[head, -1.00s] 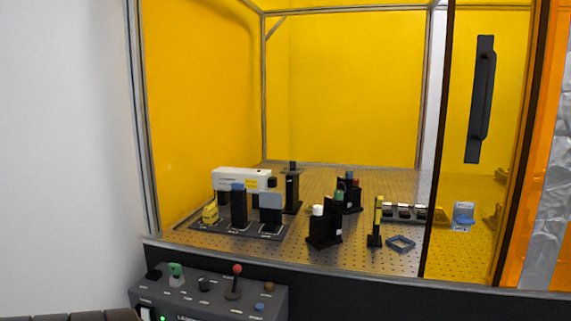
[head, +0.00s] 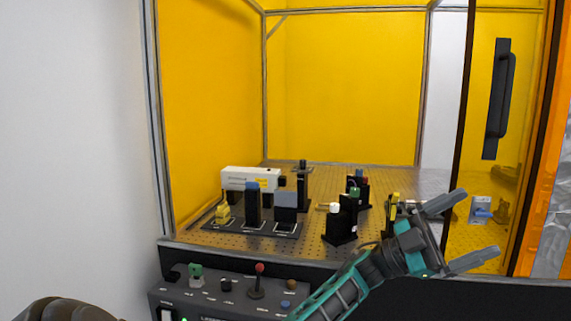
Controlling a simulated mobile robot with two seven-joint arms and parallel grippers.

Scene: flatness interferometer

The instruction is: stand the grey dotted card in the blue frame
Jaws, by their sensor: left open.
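My left gripper (head: 481,222) reaches in from the bottom centre. A grey plate (head: 286,199) stands on a black mount in the left group on the perforated plate. It may be the grey dotted card, but I cannot make out dots. My right gripper is not in view.
A white box (head: 250,179) and several black mounts stand on the perforated plate (head: 305,243). A white-capped mount (head: 335,225) and a yellow post (head: 394,207) are nearby. The control panel (head: 235,292) is below. The amber door (head: 510,170) covers the right side.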

